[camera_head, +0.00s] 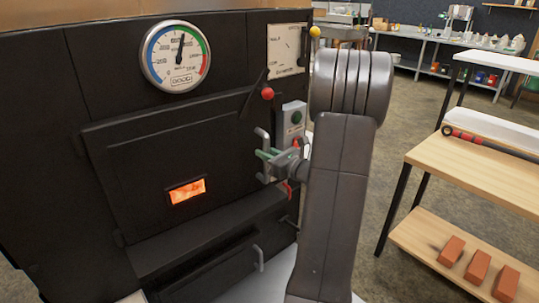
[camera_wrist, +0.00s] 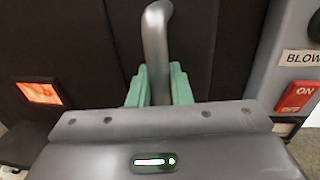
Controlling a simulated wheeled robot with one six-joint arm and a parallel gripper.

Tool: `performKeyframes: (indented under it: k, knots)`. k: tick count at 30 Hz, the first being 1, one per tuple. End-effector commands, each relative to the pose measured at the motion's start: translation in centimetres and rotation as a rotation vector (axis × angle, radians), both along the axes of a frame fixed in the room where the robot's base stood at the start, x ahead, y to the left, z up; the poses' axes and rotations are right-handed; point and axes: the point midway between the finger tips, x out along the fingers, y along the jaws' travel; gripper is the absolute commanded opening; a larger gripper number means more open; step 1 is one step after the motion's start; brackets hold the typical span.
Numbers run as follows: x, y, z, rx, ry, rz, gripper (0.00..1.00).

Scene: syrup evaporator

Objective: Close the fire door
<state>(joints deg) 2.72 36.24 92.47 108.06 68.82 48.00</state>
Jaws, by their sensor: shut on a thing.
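The fire door (camera_head: 140,165) is a wide black panel on the front of the dark evaporator, with a small glowing orange window (camera_head: 187,191). It looks nearly in line with the front; I cannot tell whether a gap is left at its edge. Its silver bar handle (camera_head: 263,138) is at the door's right side. My gripper (camera_head: 270,158), with green fingers, is shut on this handle. In the wrist view the handle (camera_wrist: 155,45) rises upright between the green fingers (camera_wrist: 157,86), and the glowing window (camera_wrist: 38,93) is at the left. My wrist hides the handle's lower part.
A round gauge (camera_head: 175,56) sits above the door. A lower drawer handle (camera_head: 259,258) sticks out below. A wooden shelf (camera_head: 480,165) stands at right, with open floor between.

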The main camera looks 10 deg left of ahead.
Motion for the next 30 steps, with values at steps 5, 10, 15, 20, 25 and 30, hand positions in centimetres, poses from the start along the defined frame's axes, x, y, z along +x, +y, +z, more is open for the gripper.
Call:
performKeyframes:
  k: [5, 10, 15, 20, 25, 30]
  knots:
    - [2.0, 1.8, 0.3, 0.0, -0.001, 0.057, 0.0]
    - [2.7, 2.5, 0.1, 0.0, -0.002, 0.077, 0.0]
    - [2.9, 2.6, 0.1, 0.001, -0.002, 0.076, 0.0]
    - [3.0, 2.7, 0.1, 0.001, -0.003, 0.075, 0.3]
    - [2.8, 2.5, 0.1, 0.001, -0.003, 0.076, 0.37]
    - [2.7, 2.3, 0.1, 0.0, -0.002, 0.076, 0.37]
